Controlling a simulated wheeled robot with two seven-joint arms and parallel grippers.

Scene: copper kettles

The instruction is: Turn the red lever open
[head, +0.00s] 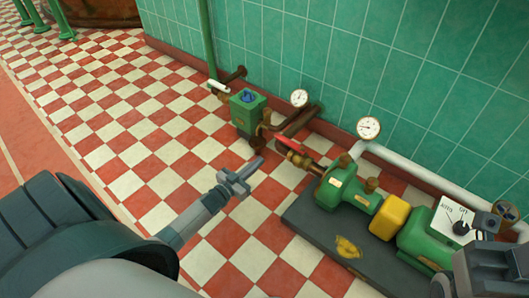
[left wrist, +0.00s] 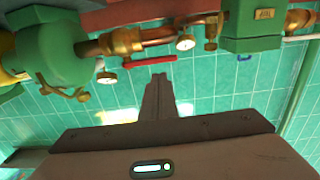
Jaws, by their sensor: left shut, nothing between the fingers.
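The red lever (head: 286,143) sits on the copper pipe run low by the wall, beside a brass fitting. It also shows in the left wrist view (left wrist: 150,59), as a straight red bar just beyond my fingertips. My left gripper (head: 257,163) is shut and empty, to the left of the lever and a little nearer me in the head view. In the left wrist view its fingers (left wrist: 158,78) point toward the lever with a small gap that looks clear.
A green valve box (head: 247,111) stands left of the lever. A green pump (head: 347,188) and a yellow coupling (head: 389,217) stand on a dark base (head: 308,218) to the right. Gauges (head: 368,128) rise near the tiled wall. The checkered floor (head: 135,155) at left is clear.

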